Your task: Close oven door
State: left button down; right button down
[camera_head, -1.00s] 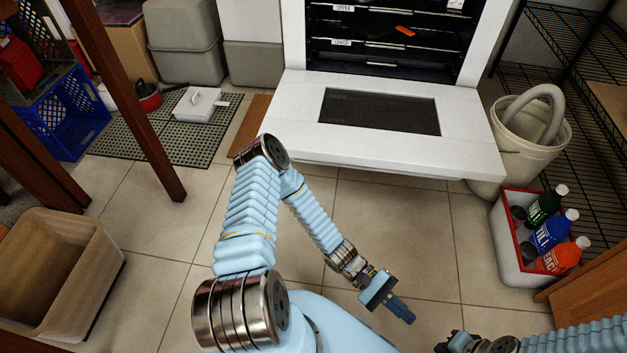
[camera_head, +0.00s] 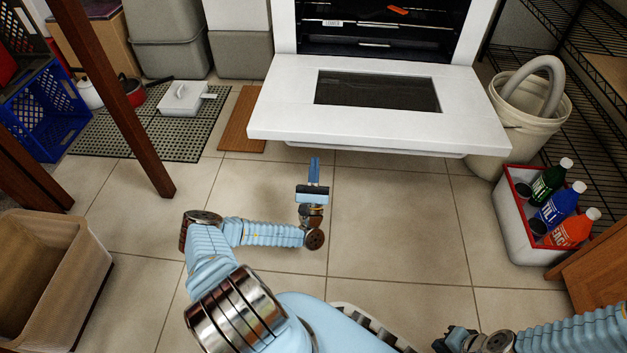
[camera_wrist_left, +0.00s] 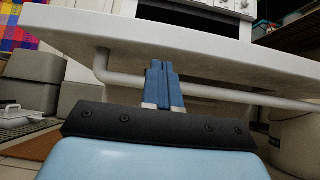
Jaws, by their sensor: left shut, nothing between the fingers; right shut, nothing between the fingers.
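The white oven door (camera_head: 455,110) hangs wide open and roughly level, with a dark window in its inner face. The oven (camera_head: 479,30) behind it shows dark racks inside. My left gripper (camera_head: 315,160) is shut and empty, low in front of the door's front edge and pointing toward it. In the left wrist view its closed fingers (camera_wrist_left: 162,66) overlap the underside of the door (camera_wrist_left: 230,57) and the pipe-like handle (camera_wrist_left: 215,91) below it; I cannot tell whether they touch. My right gripper (camera_head: 446,340) is at the bottom edge, partly cut off, with its fingers hard to make out.
A white bucket (camera_head: 515,135) stands close to the door's right side. A crate of bottles (camera_head: 515,225) is at the right, a beige bin (camera_head: 60,270) at the left. A wooden table leg (camera_head: 125,100) is at the left. The tiled floor (camera_head: 390,230) before the oven is clear.

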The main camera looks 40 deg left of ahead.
pick_arm(q)
jog(key=x, duration=0.3)
jog(key=shift+w+r, duration=0.15)
jog(key=shift+r, duration=0.05)
